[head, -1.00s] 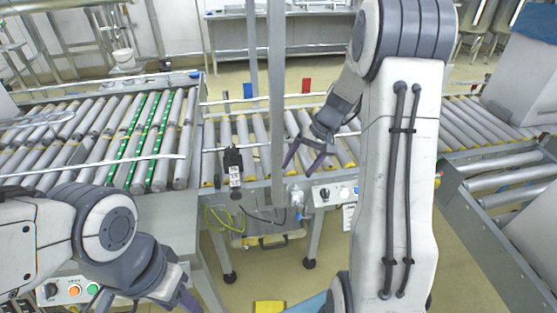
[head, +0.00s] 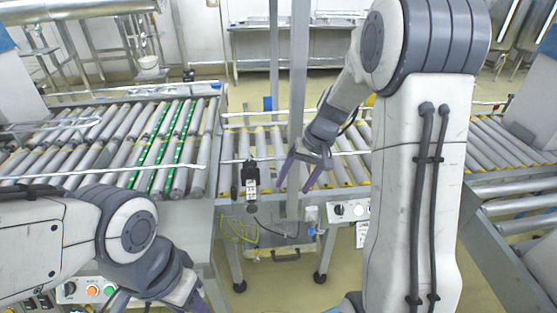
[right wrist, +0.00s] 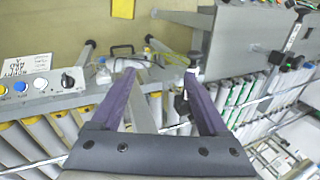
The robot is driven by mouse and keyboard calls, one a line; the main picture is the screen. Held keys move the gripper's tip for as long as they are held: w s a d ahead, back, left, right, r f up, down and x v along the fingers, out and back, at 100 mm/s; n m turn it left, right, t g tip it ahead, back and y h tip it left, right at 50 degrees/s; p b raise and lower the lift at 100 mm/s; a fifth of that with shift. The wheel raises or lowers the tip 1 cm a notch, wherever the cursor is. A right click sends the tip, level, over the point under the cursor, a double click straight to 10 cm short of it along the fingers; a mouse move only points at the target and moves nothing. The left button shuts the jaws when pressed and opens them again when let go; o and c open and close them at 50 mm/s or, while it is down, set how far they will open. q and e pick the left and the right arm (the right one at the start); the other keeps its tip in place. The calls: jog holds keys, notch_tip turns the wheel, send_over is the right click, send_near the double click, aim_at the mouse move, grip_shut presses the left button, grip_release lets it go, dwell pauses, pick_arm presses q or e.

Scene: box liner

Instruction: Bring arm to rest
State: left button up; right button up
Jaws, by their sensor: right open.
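My right gripper (head: 293,188) is open and empty in the head view. Its purple fingers point down, in front of the middle roller conveyor (head: 266,142) and near a metal post. The right wrist view shows the same two fingers (right wrist: 160,75) spread apart with nothing between them. My left gripper (head: 160,302) is low at the left of the head view, beside a button panel. The bottom edge cuts off its fingers, so its opening is unclear.
A roller conveyor with green strips (head: 165,140) lies at the left. Another conveyor (head: 515,192) runs at the right. A vertical metal post (head: 299,90) and a small black device (head: 250,175) stand by the middle conveyor. A control box (head: 350,209) sits below it.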

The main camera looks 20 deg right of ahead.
jog(key=s+a+r+n+g+h+p, duration=0.1)
jog(key=s+a+r+n+p, duration=0.2)
jog(key=s+a+r, duration=0.3)
jog(key=s+a+r+n+p, duration=0.3)
jog(key=s+a+r, duration=0.15)
jog(key=a, duration=0.35)
jog(key=s+a+r+n+h+p, duration=0.1)
jog(key=s+a+r+n+p, duration=0.1)
jog(key=s, duration=0.5)
jog(key=s+a+r+n+p, duration=0.2)
jog(key=s+n, duration=0.1)
jog(key=s, duration=0.4)
jog(key=shift+r+h+p, duration=0.15)
jog(key=shift+h+p, duration=0.2)
jog(key=shift+h, duration=0.05)
